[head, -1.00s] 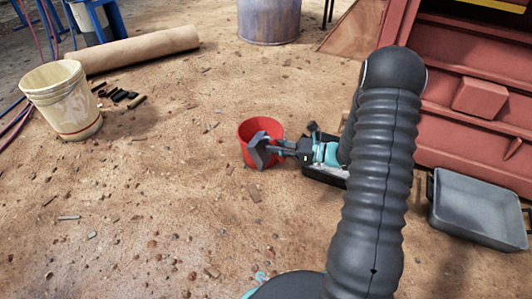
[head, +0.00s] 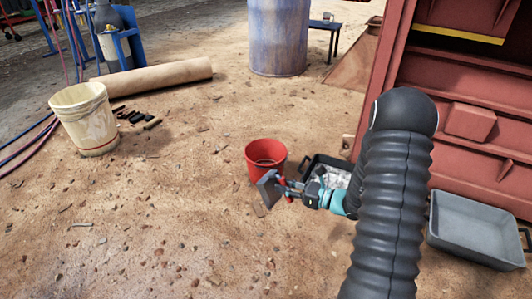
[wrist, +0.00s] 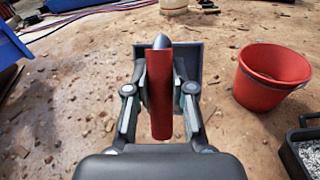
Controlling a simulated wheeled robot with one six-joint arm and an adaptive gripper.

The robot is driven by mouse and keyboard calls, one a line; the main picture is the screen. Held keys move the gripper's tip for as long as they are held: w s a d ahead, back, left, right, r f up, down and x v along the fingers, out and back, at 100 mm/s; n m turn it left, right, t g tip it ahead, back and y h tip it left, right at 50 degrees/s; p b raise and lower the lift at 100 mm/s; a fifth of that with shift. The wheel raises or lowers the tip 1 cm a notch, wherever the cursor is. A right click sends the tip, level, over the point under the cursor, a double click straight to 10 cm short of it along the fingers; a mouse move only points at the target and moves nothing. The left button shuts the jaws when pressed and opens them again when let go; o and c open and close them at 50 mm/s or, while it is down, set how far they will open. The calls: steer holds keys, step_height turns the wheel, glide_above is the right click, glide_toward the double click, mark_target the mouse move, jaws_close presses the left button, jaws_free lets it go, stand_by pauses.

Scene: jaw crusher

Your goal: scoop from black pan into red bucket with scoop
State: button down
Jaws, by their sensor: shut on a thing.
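The red bucket (head: 266,158) stands upright on the dirt ground; it also shows at the right in the wrist view (wrist: 268,80). The black pan (head: 325,170) lies just right of the bucket, partly hidden by my arm. Pale material shows in it, and its corner is at the lower right of the wrist view (wrist: 291,150). My gripper (head: 290,187) is shut on the red handle of the scoop (wrist: 160,95). The grey scoop head (head: 268,188) is in front of the bucket in the head view, and left of it in the wrist view. Its contents cannot be seen.
A grey tray (head: 475,228) lies at right beside the red machine (head: 470,120). A cream bucket (head: 85,120), a rolled tan sheet (head: 155,78) and a blue drum (head: 279,38) stand or lie farther back. The ground at left front is open.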

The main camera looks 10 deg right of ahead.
mark_target(282, 177)
steer(key=r+p, duration=0.1)
steer(key=p, duration=0.1)
steer(key=shift+r+g+h+p, duration=0.1)
steer(key=shift+g+h+p, duration=0.2)
steer(key=shift+g, duration=0.1)
step_height(282, 177, up, 3)
steer(key=g+h+p, duration=0.3)
steer(key=h+p, duration=0.1)
steer(key=p, duration=0.8)
steer(key=shift+m, duration=0.4)
steer(key=shift+r+g+h+p, duration=0.3)
steer(key=shift+g+h+p, duration=0.1)
steer(key=shift+g, duration=0.1)
steer(key=shift+a+h, duration=0.1)
steer(key=shift+h, duration=0.2)
steer(key=shift+r+m+g+h, duration=0.15)
steer(key=shift+r+g+h, duration=0.4)
steer(key=shift+g+h, duration=0.3)
steer(key=shift+r+m+g+h, duration=0.15)
steer(key=shift+r+g+h, duration=0.4)
steer(key=shift+g+h, duration=0.25)
